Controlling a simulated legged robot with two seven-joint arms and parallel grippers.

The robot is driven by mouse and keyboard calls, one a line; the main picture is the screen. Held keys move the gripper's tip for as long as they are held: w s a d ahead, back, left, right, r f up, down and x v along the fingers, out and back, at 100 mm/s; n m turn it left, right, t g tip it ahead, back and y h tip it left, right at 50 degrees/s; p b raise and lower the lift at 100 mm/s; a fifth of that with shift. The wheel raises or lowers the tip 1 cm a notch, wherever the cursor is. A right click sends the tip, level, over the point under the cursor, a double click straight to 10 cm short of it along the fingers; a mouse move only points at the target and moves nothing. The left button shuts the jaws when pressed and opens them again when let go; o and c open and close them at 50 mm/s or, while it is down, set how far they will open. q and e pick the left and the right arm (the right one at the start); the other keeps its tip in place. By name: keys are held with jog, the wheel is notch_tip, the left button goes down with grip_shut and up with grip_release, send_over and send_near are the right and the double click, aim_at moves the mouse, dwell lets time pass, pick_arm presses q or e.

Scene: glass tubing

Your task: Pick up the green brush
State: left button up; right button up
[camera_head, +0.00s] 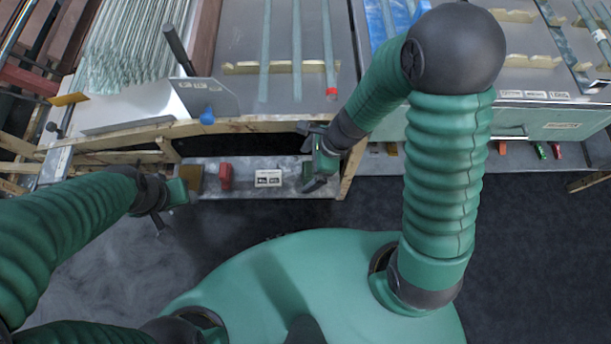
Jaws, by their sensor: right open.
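A small green block-like thing (307,171), which may be the green brush, is on the low shelf under the bench, at the right end of a row. It is partly hidden by my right gripper, so its shape is unclear. My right gripper (309,157) is open, with its fingers spread right by the green thing; I cannot tell whether they touch it. My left gripper (162,212) hangs at the left, in front of the low shelf, apart from the green thing. It is dark and small, and its jaws are unclear.
The low shelf (245,190) also holds a red block-like thing (225,177), a white label card (268,178) and a brownish block (190,177). The bench's wooden edge (230,125) overhangs it. Glass tubes (297,50) lie above. The dark floor in front is clear.

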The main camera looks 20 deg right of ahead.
jog(key=b+x, duration=0.1)
jog(key=x, duration=0.1)
jog(key=d+b+x, duration=0.1)
jog(key=x, duration=0.1)
jog(key=shift+a+f+b, duration=0.2)
jog(key=shift+f+b, duration=0.1)
jog(key=shift+f, duration=0.25)
jog(key=shift+w+d+f, duration=0.1)
jog(key=shift+f, duration=0.05)
jog(key=shift+a+r, duration=0.2)
jog(key=shift+a, duration=0.15)
jog(key=c, duration=0.4)
jog(key=shift+c, duration=1.4)
jog(key=shift+d, duration=0.25)
jog(key=c, duration=0.8)
pick_arm(q)
jog(key=f, duration=0.1)
jog(key=d+f, duration=0.1)
jog(key=shift+f, duration=0.4)
jog(key=shift+a, duration=0.1)
pick_arm(e)
jog(key=shift+a, duration=0.1)
